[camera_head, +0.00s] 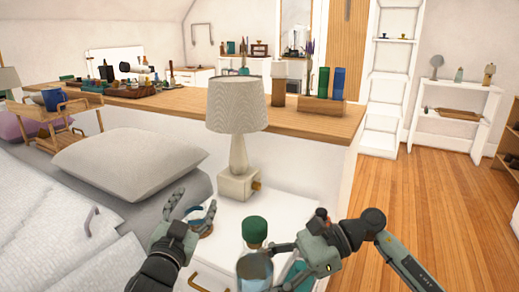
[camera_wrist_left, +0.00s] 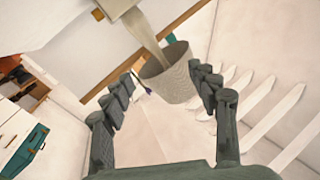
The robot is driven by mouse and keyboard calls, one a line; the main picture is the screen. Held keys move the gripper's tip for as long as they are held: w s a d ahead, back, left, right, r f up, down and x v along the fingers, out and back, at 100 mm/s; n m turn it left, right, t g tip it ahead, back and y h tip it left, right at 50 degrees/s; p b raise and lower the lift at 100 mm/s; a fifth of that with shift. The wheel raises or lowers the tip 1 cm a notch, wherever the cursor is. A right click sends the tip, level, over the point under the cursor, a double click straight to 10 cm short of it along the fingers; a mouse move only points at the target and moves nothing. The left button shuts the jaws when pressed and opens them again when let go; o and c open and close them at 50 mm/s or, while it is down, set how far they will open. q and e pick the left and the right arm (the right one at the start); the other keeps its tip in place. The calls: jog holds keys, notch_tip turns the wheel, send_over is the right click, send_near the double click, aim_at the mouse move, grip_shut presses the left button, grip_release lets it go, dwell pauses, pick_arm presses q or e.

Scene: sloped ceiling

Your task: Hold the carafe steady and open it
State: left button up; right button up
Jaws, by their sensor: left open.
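The carafe (camera_head: 255,268) looks like a bluish see-through vessel at the bottom middle of the head view, partly cut off by the edge. A green cap (camera_head: 254,230) shows directly above it; I cannot tell whether it is seated on it. My left gripper (camera_head: 192,216) is open and empty, left of the carafe and apart from it. Its spread fingers also show in the left wrist view (camera_wrist_left: 165,82), with no carafe between them. My right gripper (camera_head: 297,248) is just right of the carafe with a finger close to it; contact and jaw opening are unclear.
A white table (camera_head: 222,222) lies under the grippers. A table lamp (camera_head: 238,158) stands on it behind the carafe; it also shows in the left wrist view (camera_wrist_left: 172,78). A bed with a grey pillow (camera_head: 130,163) is at left. A long wooden counter (camera_head: 190,101) runs behind.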

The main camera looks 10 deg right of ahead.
pick_arm(q)
jog(key=s+d+r+m+h, duration=0.2)
jog(key=d+r+m+h, duration=0.45)
jog(key=r, duration=0.45)
jog(key=s+d+r+m+h, duration=0.1)
jog(key=d+r+m+h, duration=0.4)
jog(key=d+r+h, duration=0.4)
jog(key=s+d+r+m+g, duration=0.55)
jog(key=s+m+g, duration=0.35)
jog(key=m+g, duration=0.25)
jog(key=s+d+r+m+g, duration=0.4)
jog(key=s+d+m+g, duration=0.3)
jog(key=s+m+g, duration=0.4)
jog(key=m+t+y, duration=0.4)
jog(key=t+y, duration=0.1)
jog(key=y, duration=1.5)
send_over(260, 221)
notch_tip(260, 221, down, 8)
jog(key=shift+g, duration=0.25)
notch_tip(260, 221, down, 12)
jog(key=shift+r, duration=0.15)
